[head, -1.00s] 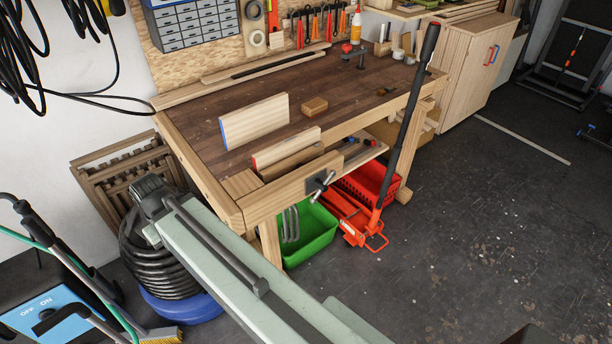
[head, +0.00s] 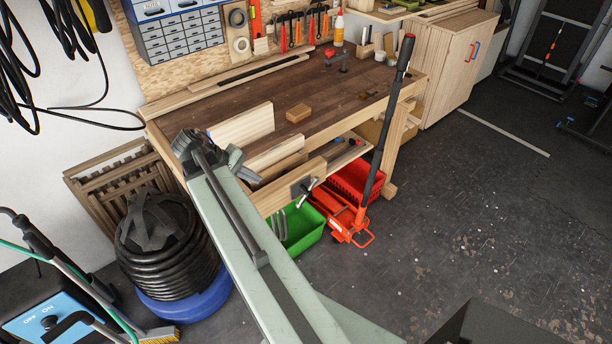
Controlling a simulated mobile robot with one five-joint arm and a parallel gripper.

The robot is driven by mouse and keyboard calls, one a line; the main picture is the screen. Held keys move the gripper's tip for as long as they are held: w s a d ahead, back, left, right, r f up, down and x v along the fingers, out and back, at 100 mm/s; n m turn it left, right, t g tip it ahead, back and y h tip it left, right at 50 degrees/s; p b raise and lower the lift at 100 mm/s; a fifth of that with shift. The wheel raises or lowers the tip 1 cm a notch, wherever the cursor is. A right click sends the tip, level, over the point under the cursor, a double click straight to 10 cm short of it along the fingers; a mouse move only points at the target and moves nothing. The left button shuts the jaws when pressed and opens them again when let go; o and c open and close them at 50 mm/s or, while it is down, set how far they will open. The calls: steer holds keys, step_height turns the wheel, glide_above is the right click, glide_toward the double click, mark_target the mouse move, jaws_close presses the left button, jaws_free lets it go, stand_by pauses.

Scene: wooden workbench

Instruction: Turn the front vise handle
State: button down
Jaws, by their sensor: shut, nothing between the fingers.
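The front vise is at the near corner of the wooden workbench (head: 350,105). Its wooden jaw (head: 272,198) carries a dark metal plate, and the vise handle (head: 309,187) is a small, shiny bar on its front, tilted. My pale green arm rises from the bottom, and its end covers the bench's left front corner. My gripper (head: 246,174) shows as a small grey shape at the arm's end, left of the handle and apart from it. It is shut and empty; its fingertips are hard to make out.
A red floor jack (head: 349,222) with a long, dark, upright handle (head: 385,120) stands right of the vise. A green bin (head: 300,232) and a red crate (head: 350,182) are below. Floor at right is clear.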

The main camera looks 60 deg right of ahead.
steer(key=g, duration=0.2)
glide_toward(312, 184)
steer(key=shift+m+h, duration=0.3)
steer(key=shift+m, duration=0.1)
steer(key=b+x, duration=0.2)
steer(key=b, duration=0.1)
steer(key=b+x, duration=0.2)
steer(key=b, duration=0.1)
steer(key=b+x, duration=0.2)
steer(key=b, duration=0.1)
steer(key=shift+w+a+f, duration=0.1)
steer(key=shift+a+f, duration=0.2)
steer(key=shift+a, duration=0.05)
steer(key=shift+s+d+f+b, duration=0.2)
steer(key=shift+s+d+b, duration=0.05)
steer(key=shift+d+b, duration=0.1)
steer(key=shift+d, duration=0.2)
steer(key=shift+a+r+t, duration=0.1)
steer(key=shift+t, duration=0.2)
steer(key=shift+p, duration=0.5)
